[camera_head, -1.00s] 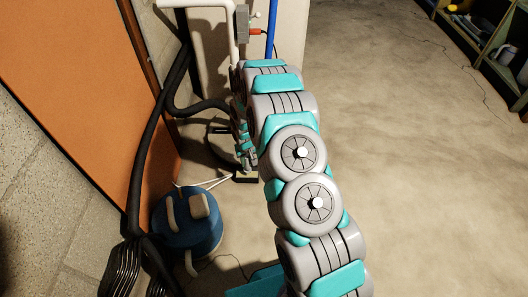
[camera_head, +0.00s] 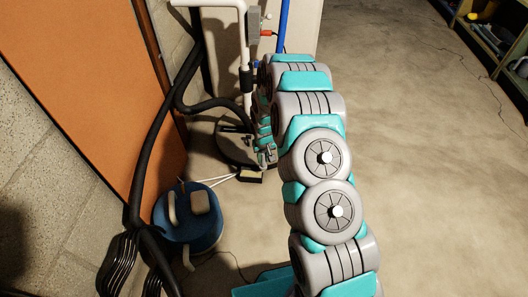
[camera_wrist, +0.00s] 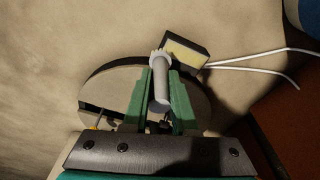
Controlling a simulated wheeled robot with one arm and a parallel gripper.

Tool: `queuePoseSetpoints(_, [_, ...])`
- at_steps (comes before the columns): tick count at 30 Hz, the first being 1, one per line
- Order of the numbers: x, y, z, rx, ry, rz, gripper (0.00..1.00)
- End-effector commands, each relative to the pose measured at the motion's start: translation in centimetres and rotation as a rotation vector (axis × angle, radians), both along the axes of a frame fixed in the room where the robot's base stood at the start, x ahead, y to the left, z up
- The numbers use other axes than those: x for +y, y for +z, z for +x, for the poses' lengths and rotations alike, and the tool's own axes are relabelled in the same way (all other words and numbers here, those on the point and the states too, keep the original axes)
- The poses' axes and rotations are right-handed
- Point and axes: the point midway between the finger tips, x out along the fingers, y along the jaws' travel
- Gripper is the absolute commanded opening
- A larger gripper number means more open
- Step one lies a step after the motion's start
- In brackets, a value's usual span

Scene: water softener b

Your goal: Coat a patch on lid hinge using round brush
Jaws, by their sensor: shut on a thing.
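My gripper (camera_wrist: 160,92) is shut on the round brush (camera_wrist: 161,92), a grey cylinder with a pale, ragged-edged end pointing away from the wrist. My gripper also shows in the head view (camera_head: 268,153), low over a round grey lid (camera_head: 231,150). The lid (camera_wrist: 120,84) lies behind the fingers in the wrist view. A small dark block with a pale yellow top (camera_wrist: 184,49) sits at the lid's edge, just past the brush tip. It may be the lid hinge; I cannot tell. Whether the brush touches anything is unclear.
A blue round canister (camera_head: 190,222) stands left of my arm, with black hoses (camera_head: 160,120) running up the wall. Thin white rods (camera_wrist: 250,62) reach the block. An orange door (camera_head: 85,70) is at left. Shelves (camera_head: 490,30) stand far right. The floor at right is clear.

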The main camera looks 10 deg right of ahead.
Motion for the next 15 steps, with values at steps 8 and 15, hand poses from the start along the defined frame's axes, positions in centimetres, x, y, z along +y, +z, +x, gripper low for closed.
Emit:
queuePoseSetpoints(8, [0.1,2.8,0.3,-0.006,-0.001,0.001,0.0])
queuePoseSetpoints(15, [0.1,3.6,0.2,-0.002,-0.001,0.0,0.0])
